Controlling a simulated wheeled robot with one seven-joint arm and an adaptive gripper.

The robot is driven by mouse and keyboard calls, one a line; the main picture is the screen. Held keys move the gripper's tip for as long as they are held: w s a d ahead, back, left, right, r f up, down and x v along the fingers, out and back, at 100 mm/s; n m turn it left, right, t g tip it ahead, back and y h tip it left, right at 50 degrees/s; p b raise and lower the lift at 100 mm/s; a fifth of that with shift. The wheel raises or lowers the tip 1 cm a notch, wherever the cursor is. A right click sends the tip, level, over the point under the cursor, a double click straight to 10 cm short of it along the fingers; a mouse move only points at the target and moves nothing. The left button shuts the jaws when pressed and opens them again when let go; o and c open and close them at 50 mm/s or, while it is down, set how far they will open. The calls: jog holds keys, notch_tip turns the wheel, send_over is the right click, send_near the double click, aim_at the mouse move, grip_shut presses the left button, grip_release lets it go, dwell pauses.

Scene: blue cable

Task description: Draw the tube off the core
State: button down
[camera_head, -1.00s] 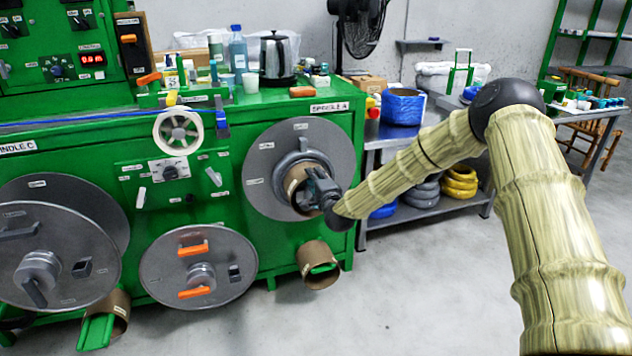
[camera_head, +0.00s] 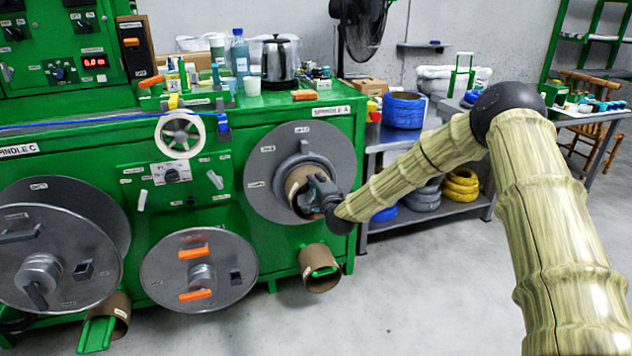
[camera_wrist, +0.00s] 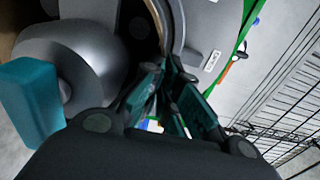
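The brown cardboard tube (camera_head: 295,183) sits around the core on spindle A, in front of the grey round flange (camera_head: 262,165). My gripper (camera_head: 314,190) is at the tube's open front end, on its right side. In the wrist view the fingertips (camera_wrist: 170,66) are close together at the tube's curved rim (camera_wrist: 157,14), and the tube wall appears pinched between them. The grey core end (camera_wrist: 85,60) with a teal block (camera_wrist: 32,100) shows at the left of that view. The contact itself is partly hidden by the fingers.
Another brown tube (camera_head: 330,281) juts out low on the green machine (camera_head: 225,205), below spindle A. Two more grey discs (camera_head: 165,265) stand to the left. A metal shelf (camera_head: 428,199) with cable coils is at the right. The floor in front is clear.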

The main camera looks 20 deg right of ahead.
jog(key=shift+r, duration=0.45)
dwell(1.0)
jog(key=shift+s, duration=1.15)
dwell(1.3)
jog(key=s+p, duration=0.2)
jog(key=s, duration=1.5)
jog(key=shift+d+p, duration=0.3)
jog(key=shift+d, duration=0.05)
dwell(1.9)
